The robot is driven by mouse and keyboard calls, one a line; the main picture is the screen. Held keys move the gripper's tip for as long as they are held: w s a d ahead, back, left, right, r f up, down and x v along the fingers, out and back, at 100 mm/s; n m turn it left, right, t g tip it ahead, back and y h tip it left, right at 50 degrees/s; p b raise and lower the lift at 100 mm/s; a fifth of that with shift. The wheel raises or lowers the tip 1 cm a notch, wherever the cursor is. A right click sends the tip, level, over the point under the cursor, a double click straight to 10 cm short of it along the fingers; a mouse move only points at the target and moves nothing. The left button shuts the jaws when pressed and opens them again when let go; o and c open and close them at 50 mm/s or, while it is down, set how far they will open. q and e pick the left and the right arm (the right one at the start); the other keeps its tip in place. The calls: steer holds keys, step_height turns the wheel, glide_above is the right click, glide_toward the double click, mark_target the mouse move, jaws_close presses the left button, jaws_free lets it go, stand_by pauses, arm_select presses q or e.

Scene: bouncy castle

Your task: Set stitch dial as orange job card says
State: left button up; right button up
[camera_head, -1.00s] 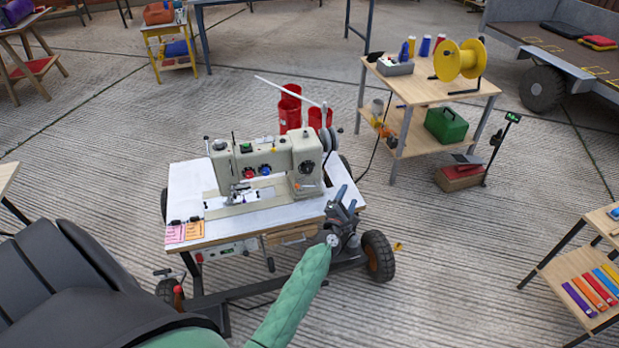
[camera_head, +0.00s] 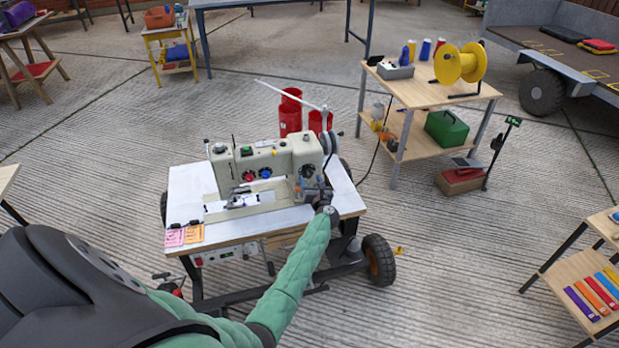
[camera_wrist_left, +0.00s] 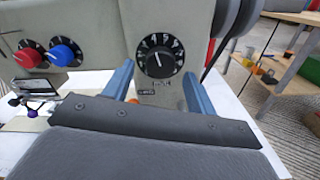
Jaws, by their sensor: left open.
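The cream sewing machine (camera_head: 262,165) stands on its white-topped cart. Its black stitch dial (camera_wrist_left: 159,56), with white marks around the rim, faces me in the left wrist view. A pale line shows on its face, but I cannot read the setting. The orange job card (camera_head: 194,234) lies at the front left of the cart top; its writing is too small to read. My left gripper (camera_head: 314,188) is at the right end of the machine. In the left wrist view its blue fingers (camera_wrist_left: 158,90) are open, one on each side below the dial, with nothing between them.
A pink card (camera_head: 174,237) lies beside the orange one. A red knob (camera_wrist_left: 27,56) and a blue knob (camera_wrist_left: 65,53) sit left of the dial. Red cylinders (camera_head: 291,112) stand behind the machine. A wooden table (camera_head: 425,92) with a yellow reel is at the back right.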

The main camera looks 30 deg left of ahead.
arm_select(q)
steer(key=shift+x, duration=1.05)
steer(key=c, duration=1)
arm_select(e)
steer(key=shift+s+d, duration=0.2)
steer(key=shift+s, duration=0.15)
